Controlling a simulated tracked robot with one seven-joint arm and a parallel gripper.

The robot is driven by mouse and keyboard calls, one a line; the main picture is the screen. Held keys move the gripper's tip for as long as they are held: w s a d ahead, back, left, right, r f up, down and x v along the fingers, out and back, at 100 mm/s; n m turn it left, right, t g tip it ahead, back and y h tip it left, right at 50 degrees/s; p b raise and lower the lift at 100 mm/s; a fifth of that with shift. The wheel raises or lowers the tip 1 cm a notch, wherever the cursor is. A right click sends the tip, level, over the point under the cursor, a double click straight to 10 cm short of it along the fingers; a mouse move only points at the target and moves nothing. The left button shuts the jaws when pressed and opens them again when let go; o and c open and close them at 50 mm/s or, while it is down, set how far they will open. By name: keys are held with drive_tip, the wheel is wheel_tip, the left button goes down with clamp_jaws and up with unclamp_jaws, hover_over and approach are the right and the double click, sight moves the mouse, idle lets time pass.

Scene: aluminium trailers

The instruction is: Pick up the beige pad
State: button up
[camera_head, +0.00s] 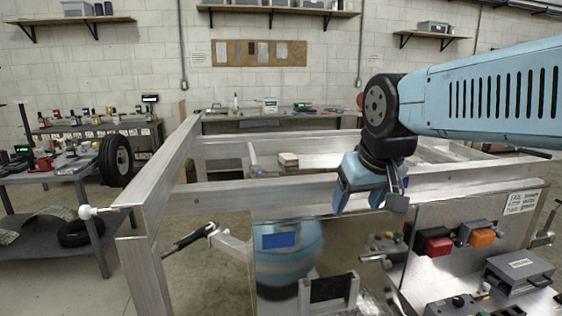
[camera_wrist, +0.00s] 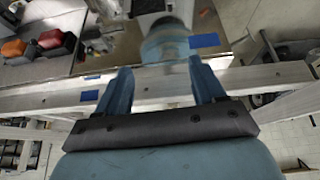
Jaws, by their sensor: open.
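A small beige block (camera_head: 288,159), which looks like the beige pad, lies inside the aluminium trailer frame, beyond the near rail in the head view. It is too small there to make out in detail, and I cannot find it in the wrist view. My gripper (camera_head: 367,199) hangs fingers down near the near rail, right of the beige block and apart from it. In the wrist view my gripper (camera_wrist: 161,84) shows two blue fingers spread apart with nothing held between them. The rail passes behind the fingers there.
The aluminium near rail (camera_head: 230,194) runs across the trailer front. A side table (camera_head: 75,172) with tools and a wheel (camera_head: 116,160) stands left. A workbench (camera_head: 270,117) lines the back wall.

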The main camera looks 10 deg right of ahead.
drive_tip(key=o, duration=0.5)
drive_tip(key=shift+n+h, duration=0.3)
drive_tip(key=shift+h, duration=0.1)
drive_tip(key=w+r, duration=0.2)
drive_tip(key=w, duration=0.2)
drive_tip(key=w+r, duration=0.2)
drive_tip(key=w, duration=0.1)
drive_tip(key=w+a+r, duration=0.1)
drive_tip(key=w+r, duration=0.1)
drive_tip(key=w, duration=0.2)
drive_tip(key=shift+w, duration=0.35)
drive_tip(key=g+y, duration=0.1)
drive_tip(key=y, duration=0.1)
hover_over(289, 156)
drive_tip(key=s, duration=0.2)
drive_tip(key=shift+n, duration=0.4)
drive_tip(key=f, duration=1.2)
drive_tip(key=shift+a, duration=0.2)
drive_tip(key=shift+d+x, duration=0.2)
drive_tip(key=shift+x, duration=1.1)
drive_tip(key=shift+d+x, duration=0.15)
drive_tip(key=shift+x, duration=1.1)
drive_tip(key=shift+f, duration=0.2)
drive_tip(key=shift+c, duration=0.2)
